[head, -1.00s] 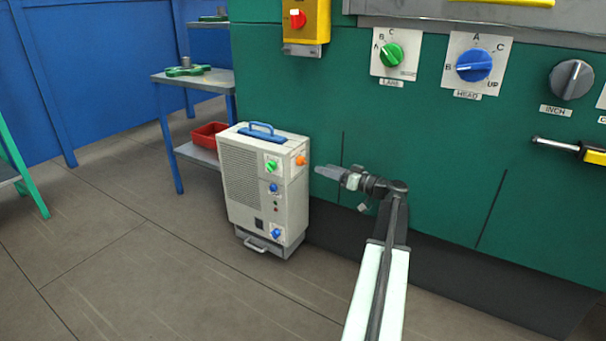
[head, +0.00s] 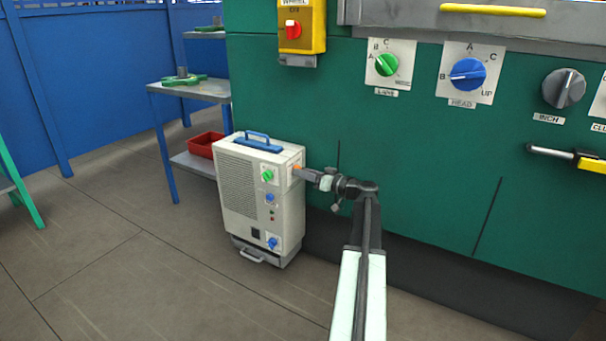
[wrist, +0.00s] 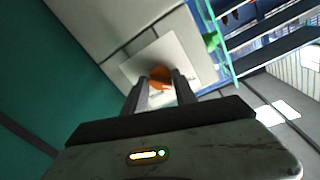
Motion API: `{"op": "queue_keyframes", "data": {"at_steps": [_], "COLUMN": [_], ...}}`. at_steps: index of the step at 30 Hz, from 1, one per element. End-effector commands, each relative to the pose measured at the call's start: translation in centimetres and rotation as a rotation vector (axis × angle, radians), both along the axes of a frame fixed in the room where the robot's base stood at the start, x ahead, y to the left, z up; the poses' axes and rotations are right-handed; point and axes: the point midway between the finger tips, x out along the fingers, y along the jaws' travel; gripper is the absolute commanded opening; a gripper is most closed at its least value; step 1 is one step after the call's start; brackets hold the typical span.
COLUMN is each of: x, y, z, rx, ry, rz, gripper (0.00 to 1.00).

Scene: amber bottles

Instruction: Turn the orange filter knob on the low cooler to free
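The low cooler (head: 262,205) is a pale box with a blue handle on top, standing on the floor beside the green machine. Its orange filter knob (head: 297,168) is on the narrow right side, mostly hidden by my gripper (head: 303,172) in the head view. In the wrist view the orange knob (wrist: 160,76) sits on a pale square plate (wrist: 180,55). My gripper (wrist: 159,76) has one finger on each side of the knob, with the fingers apart. I cannot tell whether they touch it. The plate's markings are not readable.
The cooler's front has a green knob (head: 267,175) and blue knobs (head: 273,243). The green machine wall (head: 430,170) stands close behind my arm. A shelf table (head: 190,92) with a red bin (head: 205,145) is left of the cooler. Floor in front is clear.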

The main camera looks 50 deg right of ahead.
Motion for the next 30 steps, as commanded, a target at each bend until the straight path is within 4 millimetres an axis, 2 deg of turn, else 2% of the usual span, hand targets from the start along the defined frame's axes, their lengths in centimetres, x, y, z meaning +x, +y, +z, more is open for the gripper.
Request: {"op": "queue_keyframes", "data": {"at_steps": [8, 14, 30], "x": [0.17, 0.16, 0.19], "y": [0.33, 0.37, 0.43], "z": [0.04, 0.11, 0.24], "rx": [0.019, 0.096, 0.559], "ry": [0.004, 0.023, 0.137], "rz": [0.007, 0.008, 0.010], "gripper": [0.00, 0.00, 0.00]}}
